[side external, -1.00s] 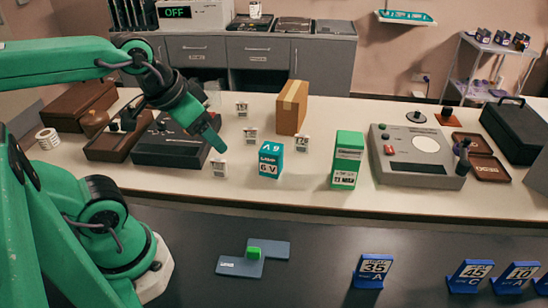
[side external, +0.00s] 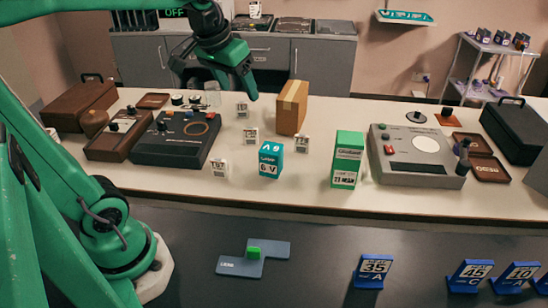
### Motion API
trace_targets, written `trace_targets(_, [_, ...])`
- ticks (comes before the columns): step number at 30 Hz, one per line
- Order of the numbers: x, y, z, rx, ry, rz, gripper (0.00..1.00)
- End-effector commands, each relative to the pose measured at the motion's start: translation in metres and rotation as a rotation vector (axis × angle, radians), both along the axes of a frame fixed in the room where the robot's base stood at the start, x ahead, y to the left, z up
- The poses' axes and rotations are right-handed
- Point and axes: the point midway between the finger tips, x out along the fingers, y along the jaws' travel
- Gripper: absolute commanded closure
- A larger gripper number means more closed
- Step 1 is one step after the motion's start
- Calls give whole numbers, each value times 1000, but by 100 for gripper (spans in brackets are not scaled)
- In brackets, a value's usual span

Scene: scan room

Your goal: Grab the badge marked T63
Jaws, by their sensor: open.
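Several small white badges stand on the light counter (side external: 300,195). The front-left badge (side external: 219,168) has a marking that seems to begin with T6; its last digit is too small to be sure of. Other badges stand at the back (side external: 242,109), in the middle (side external: 250,135) and to the right (side external: 302,144); their markings are too small to read. My gripper (side external: 250,95) is open and empty, raised over the rear of the counter. In the picture its tips are just above the back badge, and I cannot tell how far apart they are in depth.
A teal box (side external: 271,160), a green box (side external: 347,160) and a cardboard box (side external: 291,107) stand close to the badges. A black console (side external: 175,140) is to the left, a grey device (side external: 415,155) to the right. Blue number stands (side external: 373,270) are on the dark front surface.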

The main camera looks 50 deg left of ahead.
Motion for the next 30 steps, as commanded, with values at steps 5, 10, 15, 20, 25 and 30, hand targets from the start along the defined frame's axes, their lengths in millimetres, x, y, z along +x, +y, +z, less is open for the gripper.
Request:
trace_targets(5, [37,24,3,-14,41,69,33])
trace_targets(10, [70,49,1,-28,76,134,33])
trace_targets(15, [101,77,-6,-43,110,197,33])
trace_targets(20, [127,106,-18,-59,142,257,33])
trace_targets(25, [152,139,-36,-75,176,322,33])
trace_targets(30, [173,173,-59,-92,209,385,33])
